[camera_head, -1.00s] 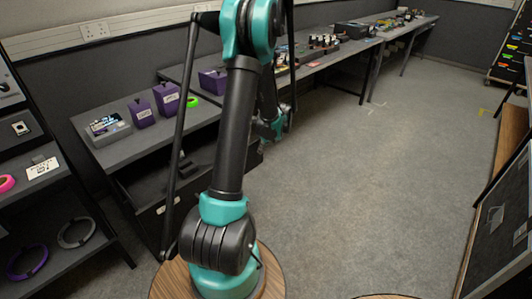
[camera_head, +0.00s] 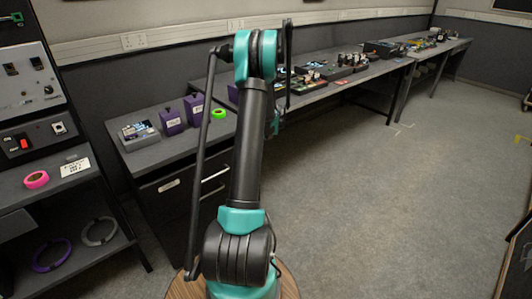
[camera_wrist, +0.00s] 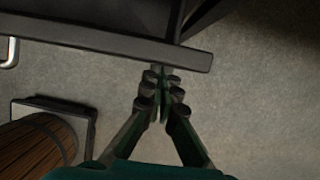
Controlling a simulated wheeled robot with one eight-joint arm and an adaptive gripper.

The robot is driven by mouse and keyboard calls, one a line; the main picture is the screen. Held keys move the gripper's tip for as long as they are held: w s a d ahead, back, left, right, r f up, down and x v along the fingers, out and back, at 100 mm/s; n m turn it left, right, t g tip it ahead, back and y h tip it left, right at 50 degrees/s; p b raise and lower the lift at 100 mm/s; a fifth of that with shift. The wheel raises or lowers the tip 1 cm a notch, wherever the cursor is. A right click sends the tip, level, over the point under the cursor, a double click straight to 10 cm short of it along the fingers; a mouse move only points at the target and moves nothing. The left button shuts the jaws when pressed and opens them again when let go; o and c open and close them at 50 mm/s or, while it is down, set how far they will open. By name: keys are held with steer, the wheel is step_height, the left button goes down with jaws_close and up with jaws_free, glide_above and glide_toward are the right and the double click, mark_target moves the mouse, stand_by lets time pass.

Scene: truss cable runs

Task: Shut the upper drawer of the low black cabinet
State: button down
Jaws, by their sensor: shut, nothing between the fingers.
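The low black cabinet (camera_head: 163,212) stands under the near left end of the bench in the head view, with a white label on it. My arm hides part of the drawer fronts, so I cannot tell how far the upper drawer stands out. My gripper (camera_wrist: 160,88) is shut and empty in the wrist view, pointing at a long dark edge; I cannot tell whether they touch. A metal handle (camera_wrist: 9,52) shows at the far left there. The gripper is mostly hidden in the head view.
The bench (camera_head: 185,145) carries purple boxes (camera_head: 171,121) and a green tape roll (camera_head: 218,113). A dark shelf rack (camera_head: 45,195) with rings and a pink roll stands at the left. Open grey floor (camera_head: 360,210) lies to the right.

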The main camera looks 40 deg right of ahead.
steer(key=shift+w+a, duration=0.1)
steer(key=shift+w, duration=3.8)
steer(key=shift+w+r, duration=0.1)
steer(key=shift+s, duration=0.4)
steer(key=s+r, duration=0.7)
steer(key=r, duration=0.2)
steer(key=shift+s, duration=0.3)
